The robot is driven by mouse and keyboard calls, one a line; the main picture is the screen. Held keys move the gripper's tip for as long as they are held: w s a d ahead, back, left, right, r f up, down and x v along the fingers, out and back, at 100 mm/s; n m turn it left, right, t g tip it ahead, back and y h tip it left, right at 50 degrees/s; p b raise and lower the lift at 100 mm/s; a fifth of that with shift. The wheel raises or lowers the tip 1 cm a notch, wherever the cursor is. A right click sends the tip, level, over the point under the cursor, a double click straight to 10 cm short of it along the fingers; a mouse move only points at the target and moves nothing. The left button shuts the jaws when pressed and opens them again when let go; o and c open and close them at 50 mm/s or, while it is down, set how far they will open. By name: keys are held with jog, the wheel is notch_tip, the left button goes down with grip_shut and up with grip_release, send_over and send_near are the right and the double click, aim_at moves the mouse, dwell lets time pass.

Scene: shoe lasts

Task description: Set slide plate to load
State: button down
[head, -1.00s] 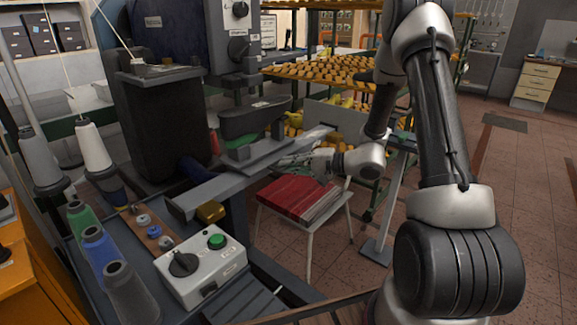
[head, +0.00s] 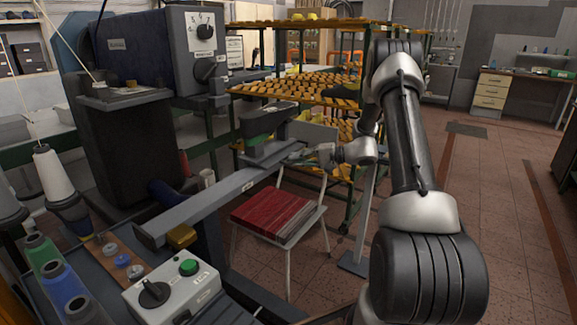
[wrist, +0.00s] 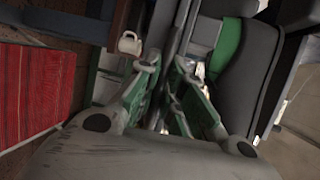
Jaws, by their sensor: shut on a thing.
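The slide plate (head: 263,161) is a grey plate on a long grey rail (head: 205,201) that runs out from the blue machine. A green pad (head: 258,150) with a dark block (head: 266,122) over it sits on the plate. It stands out along the rail, to the right of the machine's body. My gripper (head: 303,156) is at the plate's outer right end, shut on it. In the wrist view my gripper's green-grey fingers (wrist: 166,86) are close together. The gripped part between them is thin and mostly hidden. The green pad (wrist: 226,48) shows to their right.
A control box (head: 172,291) with a green button and black knob is at the near left, beside thread spools (head: 66,292). Shelving (head: 335,100) stands behind. The floor at right is clear.

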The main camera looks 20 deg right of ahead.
jog(key=shift+w+d, duration=0.5)
jog(key=shift+d, duration=0.3)
jog(key=c, duration=1.5)
grip_release()
jog(key=shift+d, duration=0.15)
jog(key=v, duration=1.1)
jog(key=shift+s+d+r, duration=0.1)
jog(key=shift+s+d, duration=0.15)
jog(key=shift+d, duration=0.1)
